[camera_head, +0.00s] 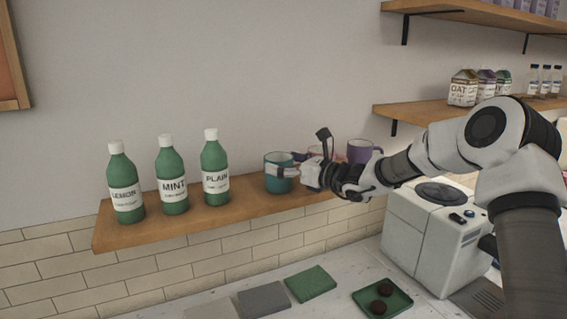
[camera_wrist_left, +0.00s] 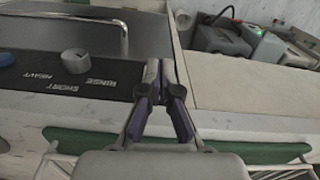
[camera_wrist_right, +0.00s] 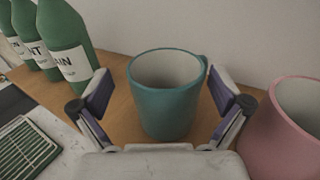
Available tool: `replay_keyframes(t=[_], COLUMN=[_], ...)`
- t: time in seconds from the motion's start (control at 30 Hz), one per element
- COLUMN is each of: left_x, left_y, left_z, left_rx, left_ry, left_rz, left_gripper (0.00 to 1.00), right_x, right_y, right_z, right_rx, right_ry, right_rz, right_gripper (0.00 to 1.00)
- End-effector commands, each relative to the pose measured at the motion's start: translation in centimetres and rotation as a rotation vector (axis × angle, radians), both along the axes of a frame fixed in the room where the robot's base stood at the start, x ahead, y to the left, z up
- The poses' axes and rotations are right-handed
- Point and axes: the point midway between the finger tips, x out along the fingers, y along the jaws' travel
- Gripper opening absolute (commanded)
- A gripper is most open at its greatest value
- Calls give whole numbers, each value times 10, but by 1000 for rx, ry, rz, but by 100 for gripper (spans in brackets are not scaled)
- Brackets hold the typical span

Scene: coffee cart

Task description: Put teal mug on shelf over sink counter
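The teal mug (camera_head: 277,181) stands upright on the wooden shelf (camera_head: 240,212), to the right of the green bottles. It also shows in the right wrist view (camera_wrist_right: 163,112), with its handle on the far right side. My right gripper (camera_wrist_right: 159,84) is open, with one finger on each side of the mug and a gap visible between each finger and the mug. In the head view my right gripper (camera_head: 290,171) covers part of the mug's right side. My left gripper (camera_wrist_left: 158,72) is shut and empty in front of a machine panel; it is outside the head view.
Green bottles labelled LEMON (camera_head: 125,190), MINT (camera_head: 173,182) and PLAIN (camera_head: 215,174) stand on the shelf's left part. A pink mug (camera_wrist_right: 288,128) and purple mug (camera_head: 362,151) stand to the right. A white machine (camera_head: 425,235) and green tray (camera_head: 358,297) are below.

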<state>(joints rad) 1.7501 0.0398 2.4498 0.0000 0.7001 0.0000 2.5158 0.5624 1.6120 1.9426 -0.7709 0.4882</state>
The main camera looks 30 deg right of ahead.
Motion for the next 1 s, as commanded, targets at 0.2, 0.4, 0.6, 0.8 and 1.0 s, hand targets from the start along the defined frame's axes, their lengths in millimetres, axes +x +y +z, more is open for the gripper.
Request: replay_keyframes(t=[0.2, 0.4, 0.6, 0.8, 1.0], left_x=[0, 0, 0, 0, 0], left_y=[0, 0, 0, 0, 0], left_z=[0, -15, -36, -41, -41], left_rx=[0, 0, 0, 0, 0], left_ry=[1, 0, 1, 1, 0], left_rz=[0, 0, 0, 0, 0], left_gripper=[0, 0, 0, 0, 0], right_x=[-1, -22, -70, -102, -109], right_y=[0, -12, -35, -49, -52], right_z=[0, -3, -2, -1, 0], right_rx=[0, 6, 11, 5, 0], right_ry=[-1, -4, -6, -3, -1], right_rz=[0, -2, -2, 1, 0], right_gripper=[100, 100, 100, 100, 100])
